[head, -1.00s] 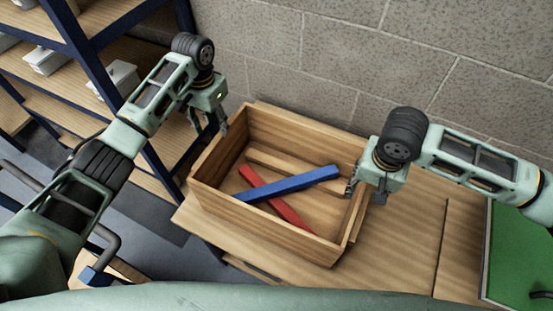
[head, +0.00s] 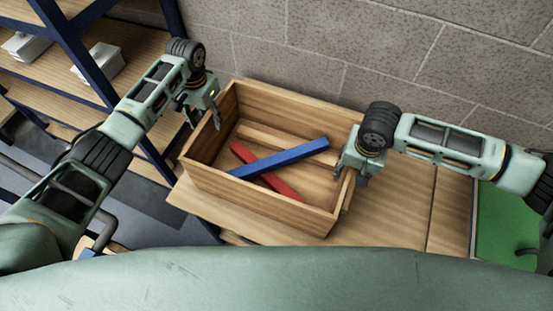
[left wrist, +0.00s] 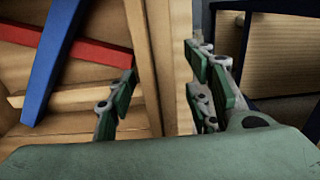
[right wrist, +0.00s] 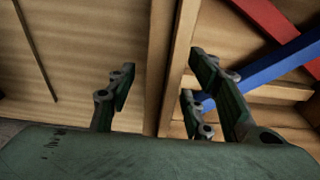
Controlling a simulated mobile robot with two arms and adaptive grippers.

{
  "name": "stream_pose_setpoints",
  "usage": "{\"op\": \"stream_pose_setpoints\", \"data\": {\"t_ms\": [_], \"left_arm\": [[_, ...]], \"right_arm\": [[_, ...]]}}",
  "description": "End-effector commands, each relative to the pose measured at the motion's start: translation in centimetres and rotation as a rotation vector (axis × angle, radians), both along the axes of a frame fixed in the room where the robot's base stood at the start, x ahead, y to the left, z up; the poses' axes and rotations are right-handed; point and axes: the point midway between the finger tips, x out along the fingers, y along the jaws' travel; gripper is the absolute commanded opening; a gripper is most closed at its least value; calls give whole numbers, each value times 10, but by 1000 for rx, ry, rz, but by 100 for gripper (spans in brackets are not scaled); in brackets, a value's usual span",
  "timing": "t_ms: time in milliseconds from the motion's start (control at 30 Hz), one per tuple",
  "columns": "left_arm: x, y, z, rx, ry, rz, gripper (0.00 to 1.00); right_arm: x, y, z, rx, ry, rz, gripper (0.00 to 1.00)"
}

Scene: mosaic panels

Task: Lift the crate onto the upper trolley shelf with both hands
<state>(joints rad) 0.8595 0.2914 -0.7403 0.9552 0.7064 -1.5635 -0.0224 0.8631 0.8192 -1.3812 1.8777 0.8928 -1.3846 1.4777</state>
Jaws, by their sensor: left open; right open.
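The open wooden crate (head: 262,205) stands on a wooden bench, with a blue bar (head: 280,158) lying across a red bar (head: 247,160) inside. My left gripper (head: 204,119) is open at the crate's left wall; in the left wrist view its fingers (left wrist: 163,80) stand on either side of the wall (left wrist: 170,45). My right gripper (head: 352,176) is open at the right wall; in the right wrist view its fingers (right wrist: 160,78) also straddle the wall (right wrist: 166,45). I cannot tell whether the fingers touch the wood. The trolley is not clearly identifiable.
Blue-framed shelving (head: 78,50) with wooden boards and pale boxes (head: 98,62) stands at the left. A grey tubular handle (head: 108,228) shows beside my left arm. A block wall (head: 300,50) is behind the crate. A green panel (head: 505,225) lies at the right.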

Motion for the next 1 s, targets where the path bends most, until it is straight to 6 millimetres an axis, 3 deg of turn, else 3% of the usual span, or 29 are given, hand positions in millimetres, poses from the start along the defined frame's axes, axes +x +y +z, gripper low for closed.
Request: {"op": "stream_pose_setpoints", "data": {"t_ms": [367, 900, 1000], "left_arm": [[0, 0, -5, 0, 0, -1, 47], [0, 0, -5, 0, -1, 0, 0], [0, 0, -5, 0, -1, 0, 0]], "right_arm": [[1, 0, -5, 0, -1, 1, 47], [1, 0, -5, 0, -1, 1, 0], [1, 0, -5, 1, -1, 0, 0]]}}
